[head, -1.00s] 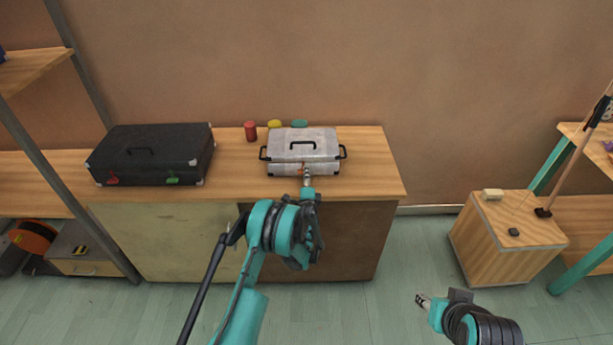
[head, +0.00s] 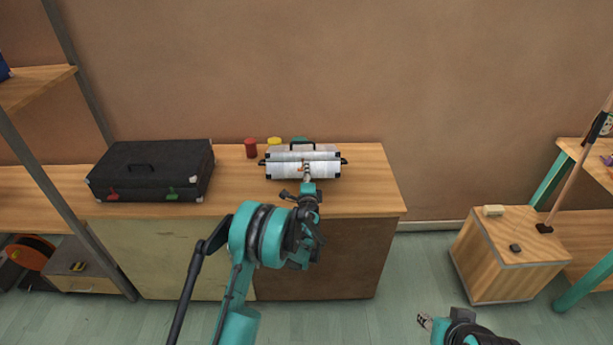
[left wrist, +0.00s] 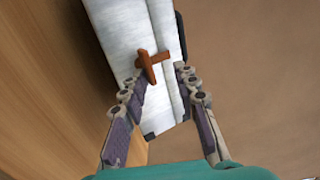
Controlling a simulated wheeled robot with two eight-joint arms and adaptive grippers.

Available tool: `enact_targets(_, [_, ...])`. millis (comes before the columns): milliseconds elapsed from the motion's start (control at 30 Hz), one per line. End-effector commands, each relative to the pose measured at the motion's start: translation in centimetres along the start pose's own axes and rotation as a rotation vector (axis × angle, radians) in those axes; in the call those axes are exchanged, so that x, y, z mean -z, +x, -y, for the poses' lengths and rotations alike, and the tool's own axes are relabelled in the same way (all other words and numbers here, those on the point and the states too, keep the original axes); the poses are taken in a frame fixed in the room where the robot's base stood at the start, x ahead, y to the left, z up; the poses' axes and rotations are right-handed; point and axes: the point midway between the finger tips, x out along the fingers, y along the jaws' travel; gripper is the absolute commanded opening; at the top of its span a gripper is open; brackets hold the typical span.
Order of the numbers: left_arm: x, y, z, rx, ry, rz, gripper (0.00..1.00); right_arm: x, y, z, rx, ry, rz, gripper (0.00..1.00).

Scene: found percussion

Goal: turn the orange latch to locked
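The silver case (head: 328,170) is on the wooden cabinet top and appears tipped back, with its front face turned up. It also shows in the left wrist view (left wrist: 120,30). The orange latch (left wrist: 152,65) is a small T- or cross-like piece by the case's seam; in the head view it is a tiny spot at the gripper tip. My left gripper (left wrist: 158,80) is open, its fingertips on either side of the latch, the left one very close. Contact cannot be told. It also shows in the head view (head: 307,173). My right gripper (head: 425,321) is low at the right, away from the case.
A black case (head: 150,165) with red and green latches stands left on the cabinet top (head: 375,195). Red (head: 251,148), yellow (head: 274,143) and teal (head: 299,140) items sit behind the silver case. A wooden box (head: 510,255) stands at right. The cabinet's right end is clear.

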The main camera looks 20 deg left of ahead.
Motion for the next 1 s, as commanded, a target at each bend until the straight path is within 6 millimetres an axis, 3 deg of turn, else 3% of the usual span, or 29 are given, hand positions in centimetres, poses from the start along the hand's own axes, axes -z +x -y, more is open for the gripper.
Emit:
enact_targets(267, [0.1, -0.6, 0.0, 0.000, 0.001, 0.000, 0.28, 0.0, 0.0, 0.0, 0.000, 0.000, 0.000, 0.40])
enact_targets(1000, [0.1, -6.0, 0.0, 0.000, 0.000, 0.000, 0.28, 0.0, 0.0, 0.0, 0.000, 0.000, 0.000, 0.40])
